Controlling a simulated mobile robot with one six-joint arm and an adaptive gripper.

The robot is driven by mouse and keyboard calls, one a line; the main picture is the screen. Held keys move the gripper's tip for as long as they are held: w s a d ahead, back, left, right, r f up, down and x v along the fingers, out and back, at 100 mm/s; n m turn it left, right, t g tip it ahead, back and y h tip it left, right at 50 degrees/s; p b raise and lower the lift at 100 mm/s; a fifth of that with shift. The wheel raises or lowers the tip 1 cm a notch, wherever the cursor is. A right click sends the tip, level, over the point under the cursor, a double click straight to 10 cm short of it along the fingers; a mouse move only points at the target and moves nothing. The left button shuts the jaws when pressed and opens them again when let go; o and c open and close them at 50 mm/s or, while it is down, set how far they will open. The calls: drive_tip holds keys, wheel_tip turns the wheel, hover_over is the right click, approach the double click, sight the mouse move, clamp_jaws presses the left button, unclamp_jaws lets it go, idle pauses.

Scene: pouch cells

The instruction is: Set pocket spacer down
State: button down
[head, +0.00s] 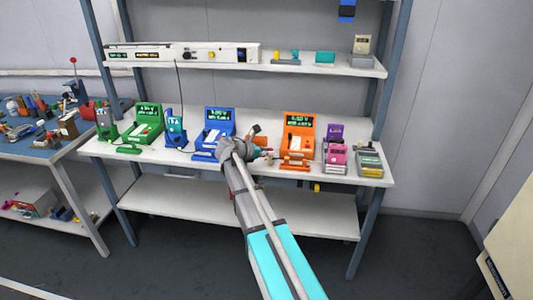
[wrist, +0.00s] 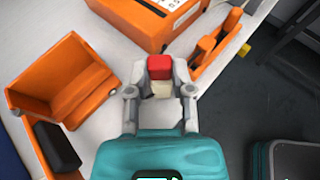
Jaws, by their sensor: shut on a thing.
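My gripper (wrist: 160,90) is shut on a small block with a red top and a cream lower part, which I take to be the pocket spacer (wrist: 159,67). The block sits between the two grey fingertips in the wrist view, over the white bench top. I cannot tell whether it touches the bench. In the head view my gripper (head: 262,153) is over the bench between the blue and orange stations, and the block is too small there to make out clearly.
A blue station (head: 219,122) stands left in the head view.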

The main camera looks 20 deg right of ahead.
drive_tip(key=shift+f, duration=0.15)
drive_tip(key=c, duration=0.5)
unclamp_jaws()
drive_tip(key=shift+r, duration=0.2)
drive_tip(key=shift+a+r, duration=0.1)
drive_tip(key=shift+a, duration=0.1)
drive_tip(key=p+v, duration=0.4)
drive_tip(key=v, duration=0.7)
drive_tip(key=shift+a+p, duration=0.3)
